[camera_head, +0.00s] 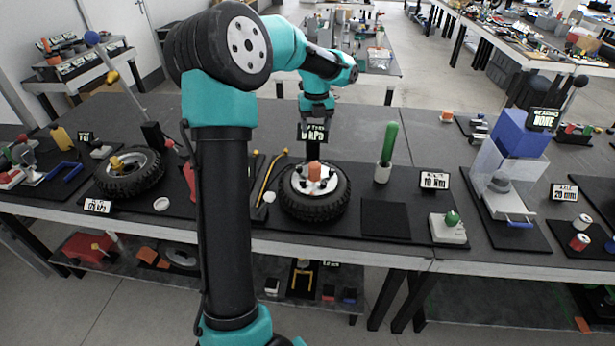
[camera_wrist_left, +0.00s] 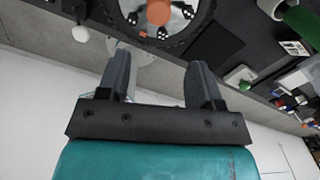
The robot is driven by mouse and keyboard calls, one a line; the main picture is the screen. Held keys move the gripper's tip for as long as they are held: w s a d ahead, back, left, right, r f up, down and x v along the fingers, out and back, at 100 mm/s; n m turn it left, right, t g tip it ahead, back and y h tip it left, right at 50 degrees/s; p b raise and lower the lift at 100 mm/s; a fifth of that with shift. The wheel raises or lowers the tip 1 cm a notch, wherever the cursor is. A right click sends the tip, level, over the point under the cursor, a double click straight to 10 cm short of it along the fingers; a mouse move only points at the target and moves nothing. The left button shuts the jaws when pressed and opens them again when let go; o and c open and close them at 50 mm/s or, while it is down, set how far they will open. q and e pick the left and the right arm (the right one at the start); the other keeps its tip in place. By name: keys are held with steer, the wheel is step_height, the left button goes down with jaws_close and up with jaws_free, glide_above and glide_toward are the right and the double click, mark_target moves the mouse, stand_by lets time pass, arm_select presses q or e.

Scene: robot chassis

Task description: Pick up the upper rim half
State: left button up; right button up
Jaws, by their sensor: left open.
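The wheel (camera_head: 314,205) is a black tire lying flat on the bench, in the middle of the head view. Its silver rim half (camera_head: 298,184) faces up, with an orange piece (camera_head: 315,171) at its centre. The wheel also shows at the top of the left wrist view, partly cut off, with the rim (camera_wrist_left: 128,15) and orange centre (camera_wrist_left: 159,12). My right gripper is not in view.
A green-handled tool (camera_head: 388,145) stands right of the wheel, beside a bare black mat (camera_head: 385,220). Another tire with rim (camera_head: 130,172) lies left. A small sign (camera_head: 312,132) stands by my gripper. A blue-topped press (camera_head: 521,133) is at right.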

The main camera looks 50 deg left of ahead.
mark_target(315, 164)
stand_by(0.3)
arm_select(q)
step_height(315, 164, down, 12)
steer(key=shift+f, duration=0.1)
stand_by(0.5)
steer(key=shift+s+d+f, duration=0.15)
steer(key=shift+f, duration=2.4)
steer(key=c, duration=1)
